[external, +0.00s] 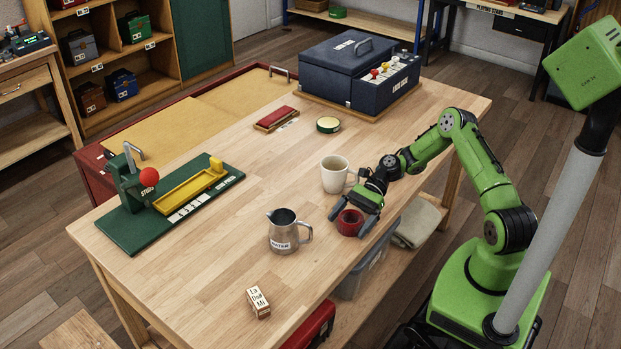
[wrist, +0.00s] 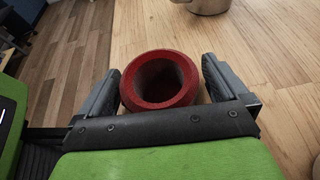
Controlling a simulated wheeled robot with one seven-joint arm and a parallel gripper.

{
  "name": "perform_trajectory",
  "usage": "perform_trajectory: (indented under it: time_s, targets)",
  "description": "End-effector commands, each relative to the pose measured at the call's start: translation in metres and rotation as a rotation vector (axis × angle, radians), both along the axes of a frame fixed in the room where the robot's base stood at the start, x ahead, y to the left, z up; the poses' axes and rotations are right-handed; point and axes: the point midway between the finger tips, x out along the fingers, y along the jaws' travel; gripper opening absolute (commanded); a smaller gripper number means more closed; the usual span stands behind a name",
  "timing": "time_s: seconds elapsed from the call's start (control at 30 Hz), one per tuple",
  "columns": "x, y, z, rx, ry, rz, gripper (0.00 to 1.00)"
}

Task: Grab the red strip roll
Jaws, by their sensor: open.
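The red strip roll (external: 350,222) stands on the wooden table near its front right edge. In the wrist view the roll (wrist: 160,103) is a thick red ring with an open middle. My gripper (external: 353,220) is open, with its fingers low around the roll, one on each side. In the wrist view the gripper (wrist: 160,88) shows both grey fingers beside the roll. The roll's lower part is hidden behind the gripper's front bar.
A cream mug (external: 335,175) stands close behind my gripper. A steel pitcher (external: 284,232) is to the left of the roll. A wooden block (external: 258,302) lies near the front. A green press board (external: 130,225) and a dark blue box (external: 345,80) stand farther off. The table's middle is clear.

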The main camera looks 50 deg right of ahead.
Motion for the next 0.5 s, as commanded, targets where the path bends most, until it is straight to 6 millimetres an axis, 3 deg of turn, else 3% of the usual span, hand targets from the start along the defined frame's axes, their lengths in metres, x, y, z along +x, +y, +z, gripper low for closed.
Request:
perform_trajectory:
  time_s: [0.17,0.4,0.5]
  targets:
    - [0.0001,-0.0004,0.0010,0.000,0.000,-0.001,0.97]
    - [0.0001,-0.0005,0.0012,0.000,0.000,0.000,0.60]
    - [0.0001,-0.0005,0.0013,0.000,-0.001,0.000,0.51]
